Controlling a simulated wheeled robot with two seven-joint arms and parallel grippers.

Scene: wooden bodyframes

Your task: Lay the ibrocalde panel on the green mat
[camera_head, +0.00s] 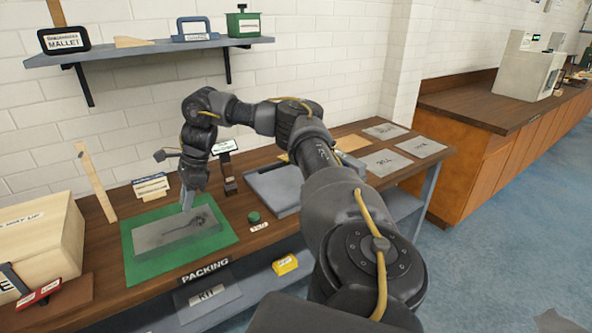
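The green mat (228,234) lies on the left part of the wooden bench. A flat grey slab (160,236) with a dark mark on its top rests over the mat, with green showing around it. No name on it is readable, so I cannot tell if it is the ibrocalde panel. My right gripper (187,207) points down at the slab's far edge, at or just above it. Whether its fingers are closed on the slab is too small to tell. My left gripper is not in view.
A grey tray (270,187) and a green round thing (254,217) are right of the mat. Labelled grey sheets (386,163) lie at the bench's right end. A wooden box (40,240) stands left. A wall shelf (150,50) hangs above.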

